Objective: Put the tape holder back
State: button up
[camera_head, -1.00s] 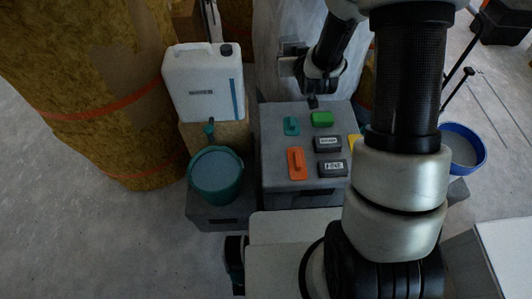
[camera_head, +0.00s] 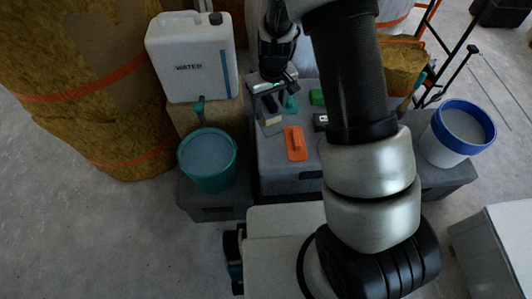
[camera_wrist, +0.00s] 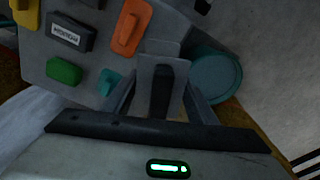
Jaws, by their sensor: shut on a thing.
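My gripper (camera_head: 274,92) is shut on a grey, boxy piece (camera_head: 268,112) that I take to be the tape holder. It has a pale beige patch in the head view. In the wrist view, the grey piece (camera_wrist: 163,70) with a dark middle sits between the two fingers of my gripper (camera_wrist: 162,92). It hangs over the left part of the grey case top (camera_head: 275,150), beside a teal handled tool (camera_head: 291,103). I cannot tell whether it touches the case. My arm hides much of the case's right side.
A teal bucket (camera_head: 208,160) and a white water canister (camera_head: 192,57) stand at left. A blue-rimmed bucket (camera_head: 464,128) stands at right.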

aim_at(266, 129)
jog(key=shift+s+a+f+n+g+b, duration=0.2)
jog(key=shift+s+a+f+b, duration=0.1)
jog(key=shift+s+f, duration=0.25)
jog(key=shift+s+a+f+n+g+b, duration=0.1)
jog(key=shift+s+a+f+g+b, duration=0.15)
jog(key=shift+s+f, duration=0.3)
notch_tip(266, 129, down, 5)
jog(key=shift+s+f+b, duration=0.1)
jog(key=shift+f+b, duration=0.1)
jog(key=shift+b, duration=0.3)
notch_tip(266, 129, down, 4)
jog(key=shift+f+b, duration=0.1)
jog(key=shift+b, duration=0.35)
jog(key=shift+c, duration=0.5)
jog(key=o, duration=1.3)
